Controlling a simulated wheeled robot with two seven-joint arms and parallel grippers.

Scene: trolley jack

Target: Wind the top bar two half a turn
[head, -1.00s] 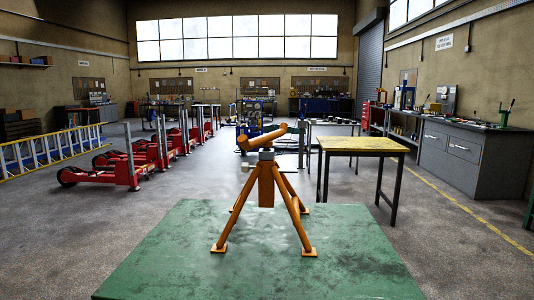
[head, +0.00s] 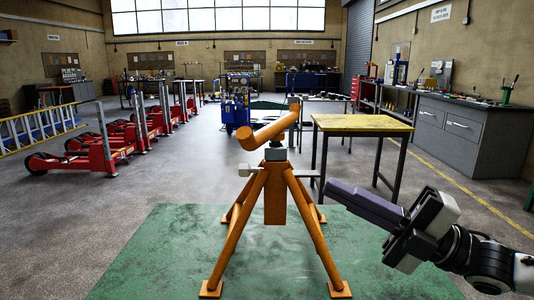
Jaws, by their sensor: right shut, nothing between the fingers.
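The orange top bar (head: 270,130) sits on top of an orange stand (head: 275,200) with splayed legs, above a grey collar (head: 275,154). The bar's thick round end is at the left, nearer me, and its other end points away to the right. A small light block (head: 247,170) juts out left of the collar. My right gripper (head: 333,190) comes in from the right, shut and empty. In the picture its fingers point up and left, to the right of the stand's legs, apart from the bar. My left gripper is out of view.
The stand is on a green surface (head: 160,265). A yellow-topped table (head: 362,123) stands behind right, with a grey workbench (head: 455,135) farther right. Red trolley jacks (head: 85,150) line the left. The floor left of the stand is open.

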